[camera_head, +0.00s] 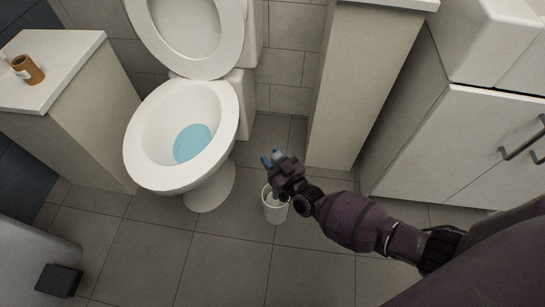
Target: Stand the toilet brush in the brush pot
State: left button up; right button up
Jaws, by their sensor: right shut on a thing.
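The white brush pot (275,214) stands upright on the tiled floor, to the right of the toilet's foot. My right gripper (281,164) is directly above the pot in this view and covers part of its rim. It is shut on the toilet brush (266,161), whose blue handle end shows just past the fingers. The rest of the brush is hidden by the gripper, so I cannot tell whether its head is inside the pot or above it. My left gripper is not in view.
The toilet (206,137) stands open with blue water, left of the pot. A pale cabinet (345,90) rises behind my right arm, and a white vanity (460,145) is at right. A brown cup (28,70) sits on the left cabinet (62,62).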

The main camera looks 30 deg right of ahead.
jog(key=o, duration=1)
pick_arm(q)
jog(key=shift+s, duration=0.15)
pick_arm(e)
jog(key=shift+o, duration=0.7)
jog(key=shift+s+d, duration=0.15)
jog(key=shift+s, duration=0.45)
pick_arm(q)
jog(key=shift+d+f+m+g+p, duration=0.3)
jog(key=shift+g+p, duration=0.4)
jog(key=shift+p, duration=0.65)
pick_arm(e)
jog(key=s+d, duration=0.1)
jog(key=s, duration=0.8)
jog(key=shift+s+d, duration=0.2)
jog(key=shift+d, duration=0.15)
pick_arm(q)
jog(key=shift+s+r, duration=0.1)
